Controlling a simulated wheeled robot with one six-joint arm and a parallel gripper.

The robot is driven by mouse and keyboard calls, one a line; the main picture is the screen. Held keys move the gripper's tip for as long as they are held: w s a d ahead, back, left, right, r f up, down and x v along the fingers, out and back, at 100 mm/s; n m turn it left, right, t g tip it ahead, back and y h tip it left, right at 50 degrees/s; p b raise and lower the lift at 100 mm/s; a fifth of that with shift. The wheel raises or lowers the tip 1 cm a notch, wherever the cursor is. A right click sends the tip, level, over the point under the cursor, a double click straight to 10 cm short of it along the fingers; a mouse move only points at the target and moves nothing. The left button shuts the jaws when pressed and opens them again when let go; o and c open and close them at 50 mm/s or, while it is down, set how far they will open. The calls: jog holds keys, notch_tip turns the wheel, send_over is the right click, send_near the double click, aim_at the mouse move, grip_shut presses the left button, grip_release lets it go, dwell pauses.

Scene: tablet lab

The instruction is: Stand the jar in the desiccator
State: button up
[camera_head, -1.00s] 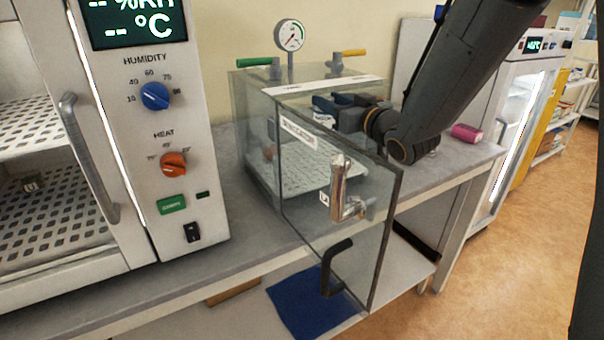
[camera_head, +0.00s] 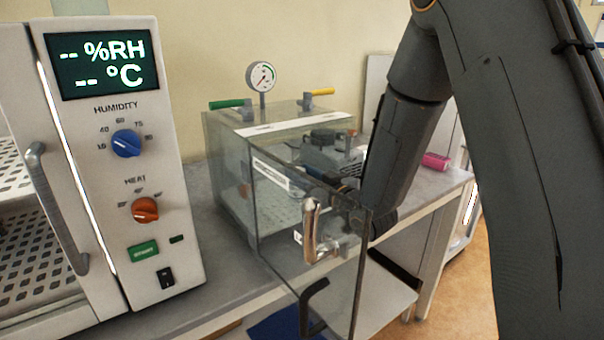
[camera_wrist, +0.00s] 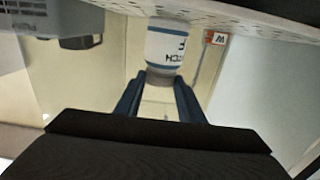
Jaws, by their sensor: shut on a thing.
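The desiccator (camera_head: 222,130) is a clear box on the bench with a pressure gauge on top. Its glass door (camera_head: 275,225) stands open toward me, with a metal latch and a black handle. My gripper (camera_wrist: 159,80) is shut on the jar (camera_wrist: 165,48), a white jar with blue bands and lettering. The fingers grip its grey end. In the wrist view the jar's other end is close to a white perforated plate (camera_wrist: 215,12); I cannot tell if they touch. In the head view my arm reaches behind the door glass, and the jar is not clearly visible.
A humidity cabinet (camera_head: 165,200) stands left on the bench. A grey device with a dark top (camera_head: 335,155) shows through the glass; its exact place is unclear. A pink item (camera_head: 436,161) lies at the right bench end. My arm covers much of the right side.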

jog(key=shift+f, duration=0.1)
jog(key=o, duration=1.2)
jog(key=shift+r, duration=0.2)
jog(key=b+v, duration=0.2)
jog(key=v, duration=1)
jog(key=shift+b, duration=0.4)
jog(key=shift+f, duration=0.1)
